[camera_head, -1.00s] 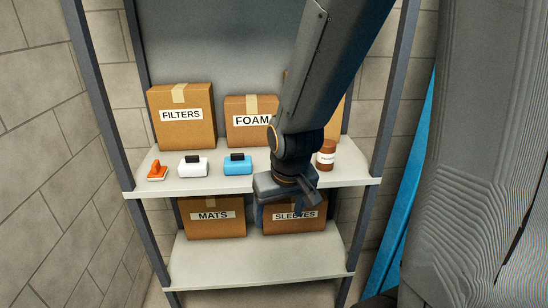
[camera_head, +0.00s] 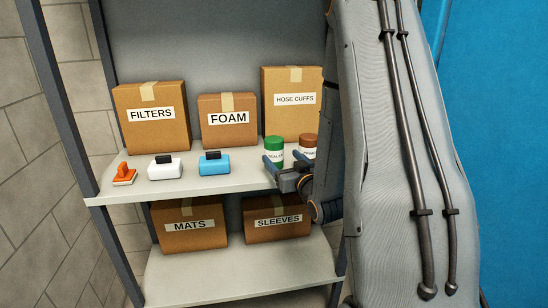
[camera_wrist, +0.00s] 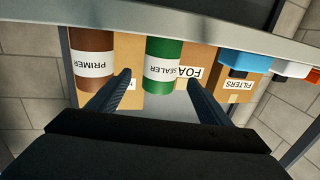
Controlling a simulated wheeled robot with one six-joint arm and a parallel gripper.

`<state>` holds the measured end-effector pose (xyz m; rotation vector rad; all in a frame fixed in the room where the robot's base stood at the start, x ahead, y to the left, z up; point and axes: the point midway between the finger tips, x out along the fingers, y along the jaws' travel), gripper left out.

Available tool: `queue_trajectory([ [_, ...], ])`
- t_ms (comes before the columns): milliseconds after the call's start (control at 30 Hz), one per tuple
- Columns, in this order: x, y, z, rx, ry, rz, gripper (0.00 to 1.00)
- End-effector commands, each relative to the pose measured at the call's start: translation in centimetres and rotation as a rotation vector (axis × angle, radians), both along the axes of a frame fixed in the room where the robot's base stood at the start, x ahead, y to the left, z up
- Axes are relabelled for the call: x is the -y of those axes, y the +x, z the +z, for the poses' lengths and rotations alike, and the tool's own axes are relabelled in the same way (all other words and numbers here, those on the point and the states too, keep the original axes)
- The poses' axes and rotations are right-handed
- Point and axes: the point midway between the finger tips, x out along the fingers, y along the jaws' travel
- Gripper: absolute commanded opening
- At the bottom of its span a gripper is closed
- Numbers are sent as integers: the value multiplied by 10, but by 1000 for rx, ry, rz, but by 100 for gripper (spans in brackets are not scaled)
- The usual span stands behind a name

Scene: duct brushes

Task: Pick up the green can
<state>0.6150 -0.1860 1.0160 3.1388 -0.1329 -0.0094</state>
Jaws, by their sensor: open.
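The green can (camera_head: 274,150) has a white label reading SEALER and stands upright on the upper shelf in the head view, in front of the hose cuffs box. It also shows upside down in the wrist view (camera_wrist: 162,65), between the two finger directions and beyond the tips. My gripper (camera_head: 282,172) is open and empty at the shelf's front edge, just in front of the can. In the wrist view my gripper's fingers (camera_wrist: 160,80) are spread apart, with the can a little nearer the middle. Part of the can's lower side is hidden by a finger in the head view.
A brown primer can (camera_head: 309,144) stands close on the green can's right. Boxes stand behind and on the lower shelf.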

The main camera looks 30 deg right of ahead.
Motion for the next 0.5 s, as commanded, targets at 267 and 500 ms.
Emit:
queue_trajectory([
  [267,2,26,2,8,-1,2,72],
  [500,4,58,2,7,-1,2,72],
])
